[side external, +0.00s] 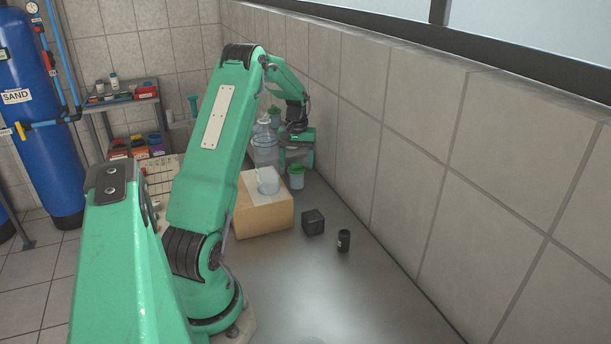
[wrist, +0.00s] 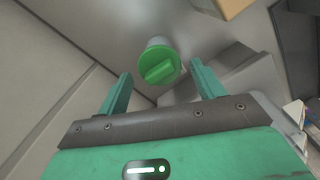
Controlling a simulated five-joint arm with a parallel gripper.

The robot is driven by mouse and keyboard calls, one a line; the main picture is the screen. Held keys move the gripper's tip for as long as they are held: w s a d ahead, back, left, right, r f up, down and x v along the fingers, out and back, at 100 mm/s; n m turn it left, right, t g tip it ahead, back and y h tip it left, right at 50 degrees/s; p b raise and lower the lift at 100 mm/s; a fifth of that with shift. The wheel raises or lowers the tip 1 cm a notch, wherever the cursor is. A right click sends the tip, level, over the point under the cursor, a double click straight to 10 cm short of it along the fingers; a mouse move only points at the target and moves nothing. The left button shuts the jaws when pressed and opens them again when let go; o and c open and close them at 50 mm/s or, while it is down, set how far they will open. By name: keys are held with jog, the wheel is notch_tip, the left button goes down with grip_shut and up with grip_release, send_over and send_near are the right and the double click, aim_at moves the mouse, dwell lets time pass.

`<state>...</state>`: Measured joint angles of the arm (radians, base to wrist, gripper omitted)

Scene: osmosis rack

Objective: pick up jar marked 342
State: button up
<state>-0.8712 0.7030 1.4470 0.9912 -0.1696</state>
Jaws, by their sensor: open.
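A small clear jar with a green lid (side external: 297,171) stands on the table by the tiled wall in the side view. In the wrist view a green-lidded jar (wrist: 158,63) stands below my gripper, seen from above, with its lid between and slightly beyond the fingertips. It seems to be the same jar. No number 342 is readable in either view. My gripper (wrist: 160,75) is open and empty, its two green fingers apart. In the side view my gripper (side external: 299,137) hangs above and behind the jar, near the wall; its fingers are hard to make out there.
A cardboard box (side external: 252,214) with a clear container (side external: 268,180) on top stands left of the jar. A large clear bottle (side external: 265,147) stands behind. A black cube (side external: 313,222) and small black cylinder (side external: 344,241) are nearer. The wall runs close along the right.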

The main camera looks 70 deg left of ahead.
aim_at(296, 177)
jog(key=shift+f, duration=2.65)
jog(key=c, duration=0.9)
